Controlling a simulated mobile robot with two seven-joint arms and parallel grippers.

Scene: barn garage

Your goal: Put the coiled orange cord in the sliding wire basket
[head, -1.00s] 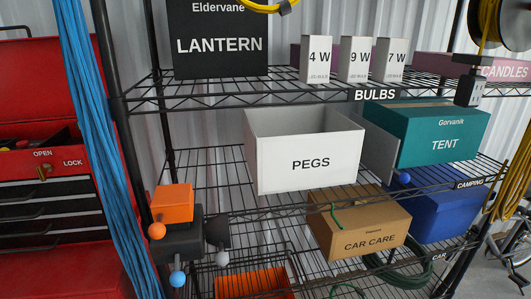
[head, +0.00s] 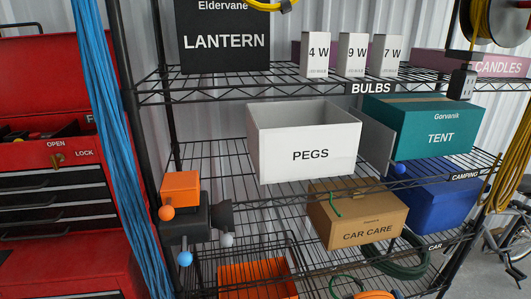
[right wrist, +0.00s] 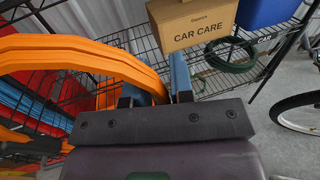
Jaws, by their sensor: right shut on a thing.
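The coiled orange cord (right wrist: 95,50) fills the left of the right wrist view as thick loops. My right gripper (right wrist: 166,76) has its blue fingers shut on the loops' right end. In the head view only the top of the cord (head: 345,281) shows at the bottom edge, with a bit of my right gripper (head: 397,294) beside it. The wire basket (head: 290,243) is low on the shelf unit, below the white PEGS box, with an orange bin in or behind it. The cord is right of the basket and apart from it. My left gripper is out of view.
The PEGS box (head: 307,152) and CAR CARE carton (head: 357,215) stand on shelves above and right. A green hose (head: 405,262) lies near the carton. Orange and dark blocks with balls (head: 181,190) sit by the left post. Blue cords (head: 105,130) hang beside the red cabinet (head: 60,190).

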